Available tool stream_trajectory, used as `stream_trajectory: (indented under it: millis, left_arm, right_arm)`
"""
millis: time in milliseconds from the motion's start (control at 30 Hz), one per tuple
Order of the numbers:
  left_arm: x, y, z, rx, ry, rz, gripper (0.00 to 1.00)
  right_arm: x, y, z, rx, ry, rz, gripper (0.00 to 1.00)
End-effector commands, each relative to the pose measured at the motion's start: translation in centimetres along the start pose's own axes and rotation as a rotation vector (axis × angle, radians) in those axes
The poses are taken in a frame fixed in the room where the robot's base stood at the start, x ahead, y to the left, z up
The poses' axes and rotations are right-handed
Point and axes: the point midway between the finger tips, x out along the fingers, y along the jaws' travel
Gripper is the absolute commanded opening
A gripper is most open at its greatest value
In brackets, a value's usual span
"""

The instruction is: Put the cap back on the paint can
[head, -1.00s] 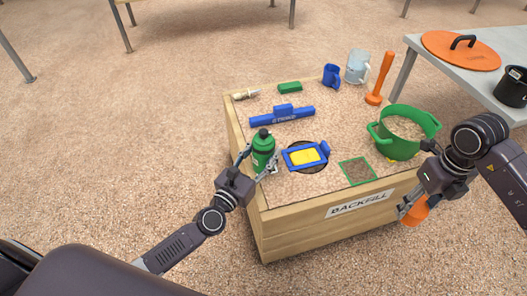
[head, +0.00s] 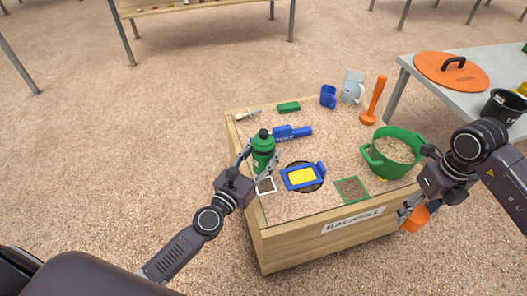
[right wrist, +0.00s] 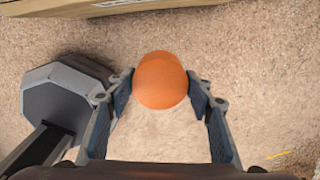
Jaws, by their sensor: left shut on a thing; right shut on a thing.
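The green paint can (head: 263,158), with a dark top (head: 263,134), is upright in my left gripper (head: 261,166), which is shut around it. It is over the left part of the sand-filled box; whether it touches the sand is unclear. My right gripper (head: 414,213) is shut on an orange rounded cap (head: 417,218), held off the box's right front. In the right wrist view the cap (right wrist: 160,80) sits between the fingertips (right wrist: 162,84), its closed rounded face showing. The cap and can are well apart.
The box (head: 270,237) labelled BACKFILL holds a blue tool (head: 298,132), a blue-framed yellow piece (head: 301,177), a green pot (head: 371,164), mugs and an orange-handled tool (head: 374,98). White (head: 267,187) and green (head: 352,199) square outlines lie near its front. A grey table (head: 424,96) stands right.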

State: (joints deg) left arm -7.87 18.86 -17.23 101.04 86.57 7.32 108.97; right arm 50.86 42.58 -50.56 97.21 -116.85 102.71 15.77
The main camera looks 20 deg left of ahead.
Motion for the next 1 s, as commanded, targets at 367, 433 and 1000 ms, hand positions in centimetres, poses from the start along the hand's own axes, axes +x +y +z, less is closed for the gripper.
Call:
stream_trajectory:
  millis: [367, 433, 1000]
  left_arm:
    - [0.04, 0.04, 0.15, 0.000, -0.003, 0.001, 0.19]
    - [0.04, 0.04, 0.15, 0.000, -0.003, 0.001, 0.11]
    - [-0.25, 0.01, 0.71, -0.003, -0.004, 0.008, 0.00]
  right_arm:
    - [0.00, -0.01, 0.00, 0.000, 0.000, 0.000, 0.35]
    - [0.00, -0.01, 0.00, 0.000, 0.000, 0.000, 0.35]
    - [-0.42, 0.22, 0.09, -0.066, -0.003, 0.002, 0.35]
